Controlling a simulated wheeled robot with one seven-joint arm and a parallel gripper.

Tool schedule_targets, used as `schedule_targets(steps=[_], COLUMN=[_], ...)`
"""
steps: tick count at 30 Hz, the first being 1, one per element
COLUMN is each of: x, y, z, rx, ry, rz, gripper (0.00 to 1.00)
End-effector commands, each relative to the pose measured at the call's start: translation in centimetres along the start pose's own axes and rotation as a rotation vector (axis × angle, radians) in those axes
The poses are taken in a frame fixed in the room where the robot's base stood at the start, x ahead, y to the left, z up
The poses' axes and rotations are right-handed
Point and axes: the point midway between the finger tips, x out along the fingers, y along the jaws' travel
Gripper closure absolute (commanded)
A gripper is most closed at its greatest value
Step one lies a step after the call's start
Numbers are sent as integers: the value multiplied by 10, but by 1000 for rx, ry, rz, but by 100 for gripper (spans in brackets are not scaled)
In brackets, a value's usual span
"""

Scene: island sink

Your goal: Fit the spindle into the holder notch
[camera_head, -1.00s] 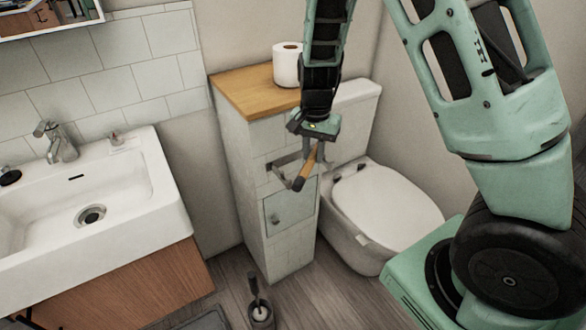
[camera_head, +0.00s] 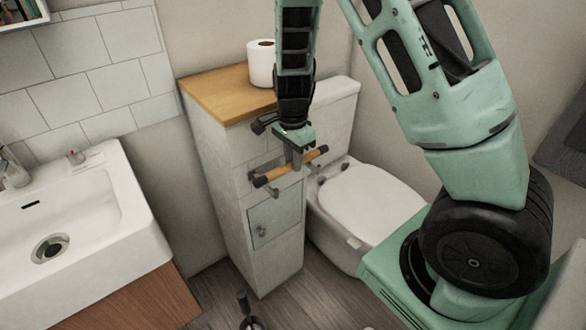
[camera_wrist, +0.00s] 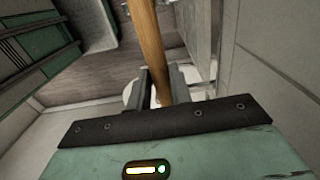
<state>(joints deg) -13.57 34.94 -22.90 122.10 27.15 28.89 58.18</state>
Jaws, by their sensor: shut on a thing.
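The spindle is a light wooden rod (camera_head: 278,174) with dark ends. In the head view it lies slantwise across the front of the tiled cabinet, its left end lower. My gripper (camera_head: 297,162) points down and is shut on it near the middle. In the wrist view the spindle (camera_wrist: 148,45) runs up from between the two grey fingers (camera_wrist: 160,88). A grey metal holder (camera_head: 253,175) shows on the cabinet front, just behind the spindle's left end. The rod and gripper partly hide it, so its notch and any contact are unclear.
The tiled cabinet (camera_head: 225,170) has a wooden top (camera_head: 215,95) bearing a toilet roll (camera_head: 262,63). A toilet (camera_head: 370,200) stands close on the right and a sink (camera_head: 85,225) on the left. A toilet brush (camera_head: 247,312) stands on the floor in front.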

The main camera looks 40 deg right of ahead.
Motion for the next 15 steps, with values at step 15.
schedule_targets(steps=[15], x=[31], y=[0], z=[0], rx=[0], ry=[0], rz=[1], gripper=[100])
